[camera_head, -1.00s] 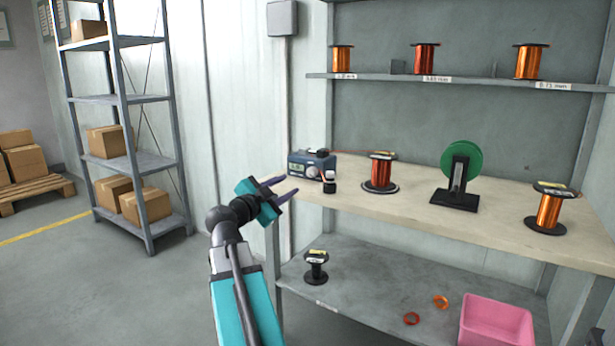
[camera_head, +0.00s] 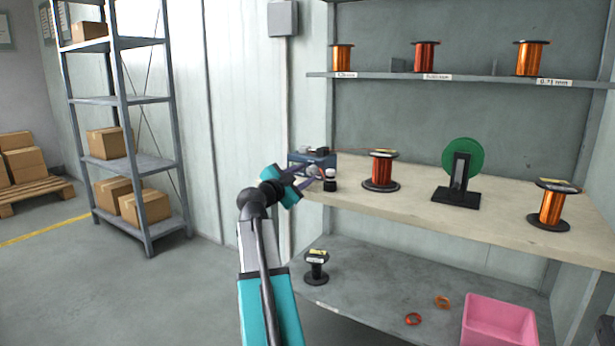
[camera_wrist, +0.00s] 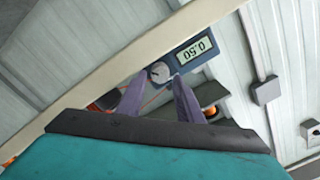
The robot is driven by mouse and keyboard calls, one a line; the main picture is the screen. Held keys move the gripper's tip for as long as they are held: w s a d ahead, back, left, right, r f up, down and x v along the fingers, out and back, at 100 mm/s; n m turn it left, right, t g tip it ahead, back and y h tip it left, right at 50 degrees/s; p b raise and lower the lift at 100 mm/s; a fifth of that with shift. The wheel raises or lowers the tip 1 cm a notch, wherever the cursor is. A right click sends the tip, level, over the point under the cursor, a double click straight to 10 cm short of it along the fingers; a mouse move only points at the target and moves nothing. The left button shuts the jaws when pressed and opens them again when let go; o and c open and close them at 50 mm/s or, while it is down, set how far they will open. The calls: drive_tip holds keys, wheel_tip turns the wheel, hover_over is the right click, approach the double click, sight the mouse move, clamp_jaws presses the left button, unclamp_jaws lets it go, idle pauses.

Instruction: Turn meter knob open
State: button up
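The blue meter (camera_head: 301,158) stands at the left end of the workbench, partly hidden behind my gripper in the head view. In the wrist view the meter (camera_wrist: 203,51) shows upside down, its display reading 0.50. Its round grey knob (camera_wrist: 160,71) lies between and just beyond my purple fingertips. The knob (camera_head: 313,170) also shows at the fingertips in the head view. My gripper (camera_head: 312,178) is open, with its fingers (camera_wrist: 160,79) apart on either side of the knob. Whether a finger touches the knob I cannot tell.
A small black-and-white object (camera_head: 330,181) stands just right of my fingers on the workbench (camera_head: 400,203). A copper spool (camera_head: 381,170) and a green wheel on a black stand (camera_head: 462,160) are farther right. The lower shelf holds a black spool (camera_head: 316,266) and a pink bin (camera_head: 498,320).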

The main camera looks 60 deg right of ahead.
sight(310, 171)
drive_tip(key=shift+d+b, duration=0.3)
drive_tip(key=shift+d, duration=1.4)
drive_tip(key=c, duration=0.7)
drive_tip(key=shift+a, duration=0.3)
drive_tip(key=shift+c, duration=0.3)
drive_tip(key=shift+d, duration=0.15)
drive_tip(key=shift+d+r, duration=0.1)
